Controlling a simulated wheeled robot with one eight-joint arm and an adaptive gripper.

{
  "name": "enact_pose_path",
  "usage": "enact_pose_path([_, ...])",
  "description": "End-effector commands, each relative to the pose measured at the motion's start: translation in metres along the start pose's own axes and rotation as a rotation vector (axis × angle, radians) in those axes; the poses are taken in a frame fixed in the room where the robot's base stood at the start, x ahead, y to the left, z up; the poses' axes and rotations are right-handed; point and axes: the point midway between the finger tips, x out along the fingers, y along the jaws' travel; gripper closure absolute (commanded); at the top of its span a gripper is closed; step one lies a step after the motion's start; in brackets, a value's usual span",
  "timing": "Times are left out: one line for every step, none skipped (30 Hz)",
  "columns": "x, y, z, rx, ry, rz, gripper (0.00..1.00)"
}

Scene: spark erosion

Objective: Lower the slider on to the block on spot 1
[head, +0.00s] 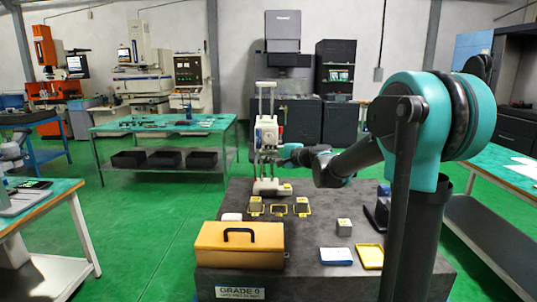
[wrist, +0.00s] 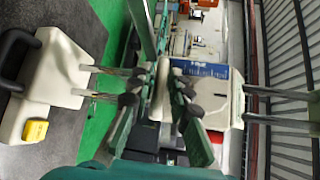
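The slider (head: 267,134) is a white housing on two upright metal rods, above a white base (head: 270,187) on the dark table. In the wrist view the slider (wrist: 222,95), with a blue label, lies sideways, and the base (wrist: 55,75) with a yellow patch is at left. My gripper (head: 288,153) is at the slider's right side in the head view. Grey blocks sit at the left yellow-framed spot (head: 255,204) and right one (head: 302,205). Spot numbers are unreadable.
A middle yellow frame (head: 278,210) looks empty. Another grey block (head: 344,227) stands to the right. An orange case (head: 239,245), a blue-rimmed tray (head: 336,256) and a yellow tray (head: 369,256) are at the front. A dark object (head: 377,211) is beside my arm.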

Motion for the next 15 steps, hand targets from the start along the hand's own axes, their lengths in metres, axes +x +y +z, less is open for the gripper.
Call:
enact_pose_path([0.0,0.0,0.0,0.0,0.0,0.0,0.81])
enact_pose_path([0.0,0.0,0.0,0.0,0.0,0.0,0.81])
enact_pose_path([-0.0001,0.0001,0.0,0.0,0.0,0.0,0.81])
enact_pose_path([-0.0002,0.0,0.0,0.0,0.0,0.0,0.81])
enact_pose_path([-0.0002,0.0,0.0,0.0,0.0,0.0,0.81])
enact_pose_path([-0.0002,0.0,0.0,0.0,0.0,0.0,0.86])
enact_pose_path([-0.0003,0.0,0.0,0.0,0.0,0.0,0.9])
enact_pose_path([-0.0003,0.0,-0.0001,0.0,0.0,0.0,0.94])
enact_pose_path([-0.0003,0.0,0.0,0.0,0.0,0.0,0.99])
enact_pose_path([-0.0004,0.0,-0.0001,0.0,0.0,0.0,1.0])
enact_pose_path([-0.0004,0.0001,0.0,0.0,0.0,0.0,1.0])
enact_pose_path([-0.0004,0.0001,0.0,0.0,0.0,0.0,1.0])
enact_pose_path([-0.0004,0.0001,0.0,0.0,0.0,0.0,1.0])
enact_pose_path([-0.0005,0.0001,0.0,0.0,0.0,0.0,1.0])
enact_pose_path([-0.0004,0.0004,-0.0001,0.0,0.0,0.0,1.0])
